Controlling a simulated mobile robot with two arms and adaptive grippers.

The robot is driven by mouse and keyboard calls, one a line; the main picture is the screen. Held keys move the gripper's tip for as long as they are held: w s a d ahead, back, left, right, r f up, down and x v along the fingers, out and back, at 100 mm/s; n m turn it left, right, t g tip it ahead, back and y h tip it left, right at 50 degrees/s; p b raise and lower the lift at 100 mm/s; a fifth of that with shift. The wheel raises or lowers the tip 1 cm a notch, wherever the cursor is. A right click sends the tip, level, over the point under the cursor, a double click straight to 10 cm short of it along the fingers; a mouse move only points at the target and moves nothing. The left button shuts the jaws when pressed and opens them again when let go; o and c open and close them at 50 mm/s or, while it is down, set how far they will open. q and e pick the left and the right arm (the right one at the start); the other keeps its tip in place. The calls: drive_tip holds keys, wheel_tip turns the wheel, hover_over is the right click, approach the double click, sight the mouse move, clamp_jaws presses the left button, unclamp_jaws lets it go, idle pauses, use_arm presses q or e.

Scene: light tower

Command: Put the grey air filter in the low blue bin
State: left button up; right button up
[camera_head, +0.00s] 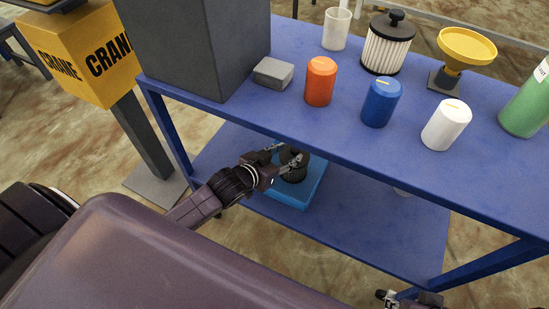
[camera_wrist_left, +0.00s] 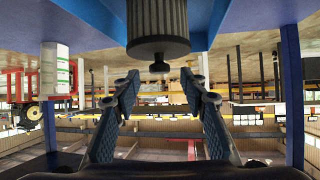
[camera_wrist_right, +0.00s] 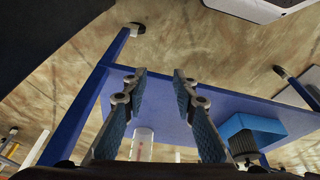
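The grey air filter (camera_head: 294,172), a dark ribbed cylinder, stands in the low blue bin (camera_head: 312,190) on the lower shelf. In the left wrist view the filter (camera_wrist_left: 157,18) shows inverted, with its dark cap and knob towards the fingers. My left gripper (camera_head: 280,153) is at the filter's top, its fingers spread. The left wrist view shows clear gaps between the fingertips (camera_wrist_left: 164,82) and the filter. The right wrist view also shows the bin (camera_wrist_right: 253,124) and filter (camera_wrist_right: 243,144). My right gripper (camera_wrist_right: 157,80) is open and empty, low at the head view's bottom right.
The blue tabletop (camera_head: 330,120) lies above the bin. It carries a cream pleated filter (camera_head: 387,50), orange (camera_head: 320,83), blue (camera_head: 381,103) and white (camera_head: 446,126) canisters, and a grey block (camera_head: 273,73). The lower shelf (camera_head: 385,230) is mostly clear right of the bin.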

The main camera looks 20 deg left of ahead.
use_arm(q)
drive_tip(key=p+v, duration=0.2)
drive_tip(key=v, duration=0.7)
drive_tip(key=s+d+f+g+y, duration=0.1)
drive_tip(key=s+f+g+y, duration=0.1)
drive_tip(key=s+f+g, duration=0.6)
drive_tip(key=s+f, duration=0.6)
drive_tip(key=s, duration=0.3)
drive_tip(key=shift+s+f+n+g+y, duration=0.3)
drive_tip(key=shift+g, duration=0.1)
use_arm(e)
drive_tip(key=s+x, duration=0.1)
drive_tip(key=x, duration=0.8)
drive_tip(key=shift+s+f+g, duration=0.2)
drive_tip(key=shift+s+g, duration=0.1)
